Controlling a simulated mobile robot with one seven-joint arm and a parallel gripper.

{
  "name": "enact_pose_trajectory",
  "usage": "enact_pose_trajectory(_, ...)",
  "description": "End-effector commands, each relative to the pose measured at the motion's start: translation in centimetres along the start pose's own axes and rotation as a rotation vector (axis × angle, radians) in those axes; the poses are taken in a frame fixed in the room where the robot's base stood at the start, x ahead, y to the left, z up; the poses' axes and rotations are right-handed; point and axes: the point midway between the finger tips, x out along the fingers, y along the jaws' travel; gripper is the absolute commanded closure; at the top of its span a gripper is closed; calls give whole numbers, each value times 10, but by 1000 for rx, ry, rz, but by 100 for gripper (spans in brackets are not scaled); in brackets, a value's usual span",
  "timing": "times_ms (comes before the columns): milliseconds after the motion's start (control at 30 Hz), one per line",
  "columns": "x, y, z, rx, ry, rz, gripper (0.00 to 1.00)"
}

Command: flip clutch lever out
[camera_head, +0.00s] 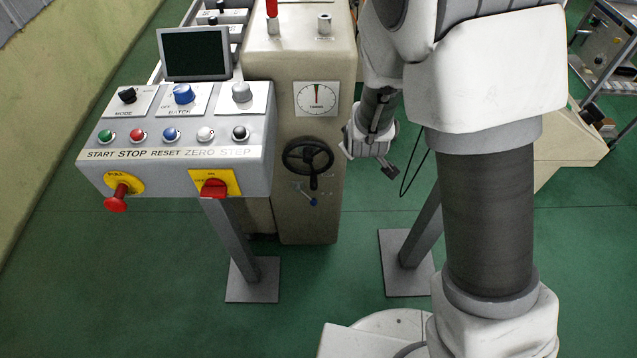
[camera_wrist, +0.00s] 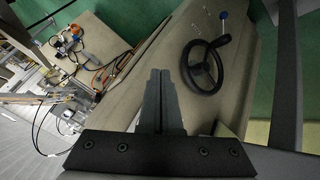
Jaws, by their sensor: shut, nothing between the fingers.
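The clutch lever (camera_head: 309,198) looks like a small lever with a blue knob, low on the front of the beige machine, below the black handwheel (camera_head: 308,157). In the wrist view the lever's blue knob (camera_wrist: 223,15) shows near the top edge, beyond the handwheel (camera_wrist: 203,67). My gripper (camera_head: 385,176) is to the right of the machine, apart from the lever and the handwheel. In the wrist view my gripper's fingers (camera_wrist: 160,78) are together and empty, beside the handwheel's left side. How far they are from the machine face is hard to tell.
The beige machine (camera_head: 260,75) carries a round dial (camera_head: 316,97). A grey control panel (camera_head: 180,125) with buttons and a red switch stands left of the lever. Green floor is open below. Cables and equipment (camera_wrist: 75,60) show at the wrist view's left.

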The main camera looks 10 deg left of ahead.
Motion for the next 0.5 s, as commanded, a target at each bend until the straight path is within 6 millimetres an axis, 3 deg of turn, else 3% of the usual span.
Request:
enact_pose_trajectory(33, 20, -14, 9, -46, -1, 10, 100)
enact_pose_trajectory(100, 39, -27, 15, -106, 8, 30, 100)
enact_pose_trajectory(500, 134, -99, 56, -491, 78, 165, 100)
